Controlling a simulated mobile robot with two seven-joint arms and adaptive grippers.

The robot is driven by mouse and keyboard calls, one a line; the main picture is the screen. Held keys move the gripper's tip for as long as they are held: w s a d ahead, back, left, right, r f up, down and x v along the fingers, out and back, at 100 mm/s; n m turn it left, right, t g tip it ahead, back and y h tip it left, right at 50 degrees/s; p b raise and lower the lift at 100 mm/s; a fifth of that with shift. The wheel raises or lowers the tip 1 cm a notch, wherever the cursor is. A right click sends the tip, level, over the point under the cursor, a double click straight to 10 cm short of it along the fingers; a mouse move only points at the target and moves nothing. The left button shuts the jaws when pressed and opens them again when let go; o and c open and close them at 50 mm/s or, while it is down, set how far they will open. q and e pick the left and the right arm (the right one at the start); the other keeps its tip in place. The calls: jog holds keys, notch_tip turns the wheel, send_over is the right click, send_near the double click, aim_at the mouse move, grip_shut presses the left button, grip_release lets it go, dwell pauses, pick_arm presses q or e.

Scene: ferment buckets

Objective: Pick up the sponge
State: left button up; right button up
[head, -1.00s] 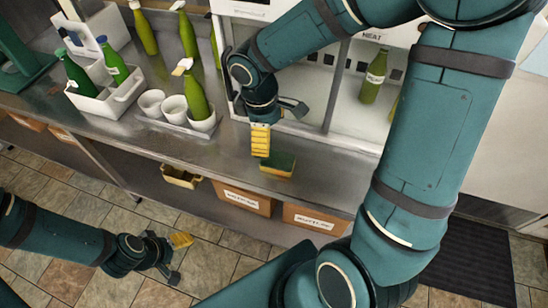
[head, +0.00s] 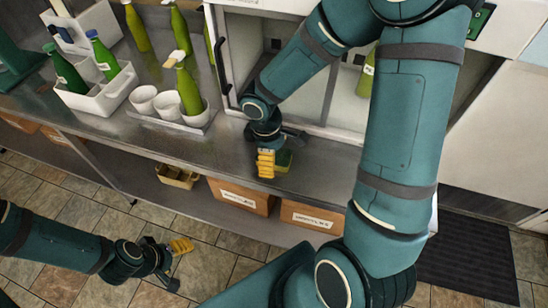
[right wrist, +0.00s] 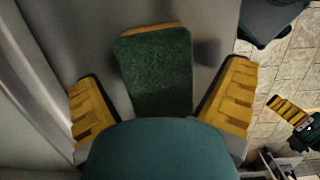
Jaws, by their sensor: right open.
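The sponge (head: 285,160), with a green scouring top and a yellow-orange edge, lies on the steel counter near its front edge. In the head view it is partly hidden behind my right gripper (head: 266,163). In the right wrist view the sponge (right wrist: 158,72) lies between the two yellow fingers, with a gap on each side; its near end is hidden by my gripper body. My right gripper is open, pointing down at the sponge. My left gripper (head: 180,262) is low over the floor, away from the counter, open and empty.
White cups (head: 168,105) on a tray and a white caddy (head: 100,98) with green bottles stand left on the counter (head: 215,150). A white cabinet with a dark handle (head: 221,65) is behind my right arm. Labelled boxes (head: 240,197) sit on the shelf below.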

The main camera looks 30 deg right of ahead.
jog(key=shift+f+b, duration=0.25)
jog(key=shift+b, duration=0.05)
dwell(0.5)
jog(key=shift+c, duration=0.2)
jog(key=c, duration=0.8)
